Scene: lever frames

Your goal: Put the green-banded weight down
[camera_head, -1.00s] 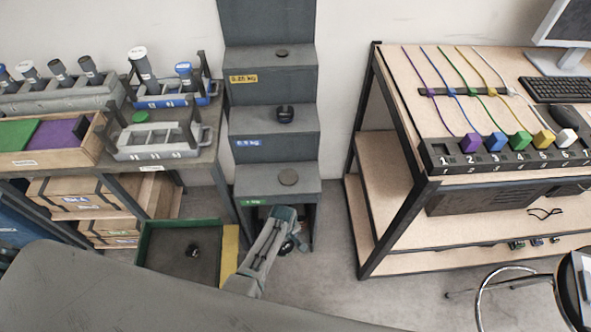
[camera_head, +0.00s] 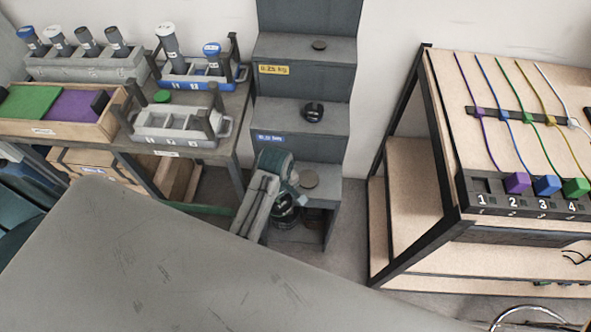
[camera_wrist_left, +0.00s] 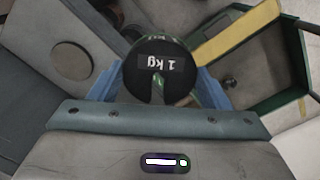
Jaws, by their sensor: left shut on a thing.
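The green-banded weight (camera_wrist_left: 158,78) is a dark round cylinder with a "1 kg" label on top and a little green showing. My left gripper (camera_wrist_left: 158,92) is shut on it, with blue fingers on both sides. In the head view the gripper (camera_head: 284,197) and the dark weight (camera_head: 285,216) are at the front left of the lowest visible step (camera_head: 326,190) of a grey stepped stand. A round disc (camera_head: 309,179) lies on that step, right of the gripper; it also shows in the wrist view (camera_wrist_left: 72,60), left of the weight. My right gripper is out of view.
Higher steps carry a dark weight (camera_head: 313,111) and a flat disc (camera_head: 319,45). A rack table (camera_head: 202,165) stands left, a cable bench (camera_head: 465,213) right.

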